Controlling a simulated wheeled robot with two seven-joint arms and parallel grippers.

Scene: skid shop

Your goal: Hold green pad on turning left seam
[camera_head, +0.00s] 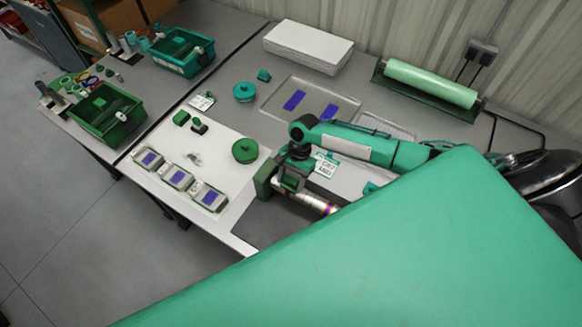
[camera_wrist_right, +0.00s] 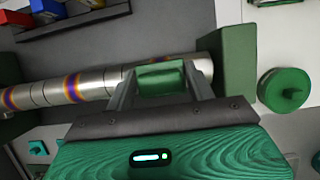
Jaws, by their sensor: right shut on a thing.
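A shiny metal pipe (camera_head: 306,197) lies across the bench, with coloured heat-tinted bands around it; it also shows in the right wrist view (camera_wrist_right: 95,86). Whether the pad touches the pipe, and whether the pipe turns, I cannot tell. In the head view my right gripper (camera_head: 291,180) is above the pipe. My left gripper is out of view.
The green end block (camera_head: 266,179) stands beside the gripper. A round green lidded piece (camera_head: 245,151) lies on the white board (camera_head: 215,145), with several small blue-topped units (camera_head: 209,197) along its front. Green bins (camera_head: 106,113) stand left; a green roll (camera_head: 432,82) lies at the back.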

